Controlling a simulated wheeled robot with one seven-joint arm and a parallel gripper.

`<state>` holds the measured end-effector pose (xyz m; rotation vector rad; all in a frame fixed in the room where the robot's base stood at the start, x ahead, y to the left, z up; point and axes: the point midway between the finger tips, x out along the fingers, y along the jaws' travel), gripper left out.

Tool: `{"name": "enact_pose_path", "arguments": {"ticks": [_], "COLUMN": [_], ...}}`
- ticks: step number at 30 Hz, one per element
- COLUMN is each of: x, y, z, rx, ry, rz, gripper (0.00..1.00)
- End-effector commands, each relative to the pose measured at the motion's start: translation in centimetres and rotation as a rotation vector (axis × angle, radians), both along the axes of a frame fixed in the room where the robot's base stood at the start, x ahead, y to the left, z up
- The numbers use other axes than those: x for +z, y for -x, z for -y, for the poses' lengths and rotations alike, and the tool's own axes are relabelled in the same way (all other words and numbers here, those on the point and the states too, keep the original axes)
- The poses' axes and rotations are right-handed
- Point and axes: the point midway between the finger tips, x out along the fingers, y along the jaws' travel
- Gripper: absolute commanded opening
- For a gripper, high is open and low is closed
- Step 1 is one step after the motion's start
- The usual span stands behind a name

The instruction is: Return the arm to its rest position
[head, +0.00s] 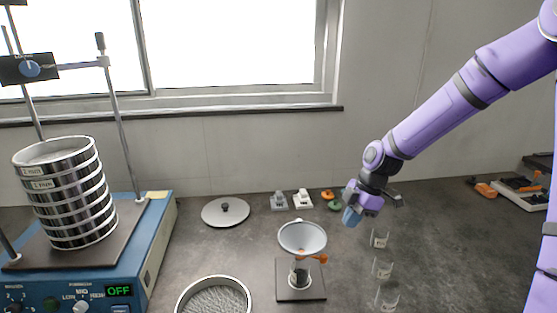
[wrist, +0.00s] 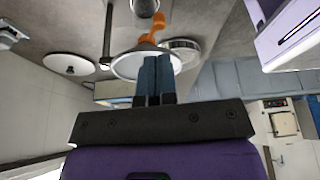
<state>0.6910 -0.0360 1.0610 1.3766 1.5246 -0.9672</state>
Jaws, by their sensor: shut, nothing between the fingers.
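My purple arm reaches in from the upper right in the head view. My gripper (head: 350,217) is raised above the bench, to the right of the funnel, and points down and to the left. In the wrist view the two blue fingers of my gripper (wrist: 154,78) are together, with nothing between them. The sieve shaker (head: 160,235) stands at the left with a stack of sieves (head: 66,195) on it, and its display reads OFF.
A funnel (head: 302,237) on a stand with an orange clip is left of my gripper. Several small clear cups (head: 379,239) stand below and right of it. A sieve pan (head: 213,297) and a round lid (head: 225,211) lie on the bench. Orange tools (head: 486,190) are at far right.

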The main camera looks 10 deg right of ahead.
Motion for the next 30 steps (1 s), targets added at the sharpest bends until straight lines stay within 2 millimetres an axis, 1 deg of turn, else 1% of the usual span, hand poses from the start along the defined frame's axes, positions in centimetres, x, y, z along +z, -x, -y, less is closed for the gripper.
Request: {"name": "enact_pose_path", "arguments": {"ticks": [5, 12, 17, 24, 30], "x": [1.9, 6.1, 9.2, 13.9, 17.7], "y": [1.2, 3.8, 5.7, 9.1, 12.5], "z": [0.3, 1.1, 1.4, 1.7, 1.9], "rx": [-0.091, -0.318, -0.482, -0.745, -0.969], "ry": [0.091, 0.235, 0.303, 0.348, 0.329], "rz": [-0.022, -0.031, -0.013, 0.036, 0.085], "gripper": [0.00, 0.00, 0.00, 0.00, 0.00]}}
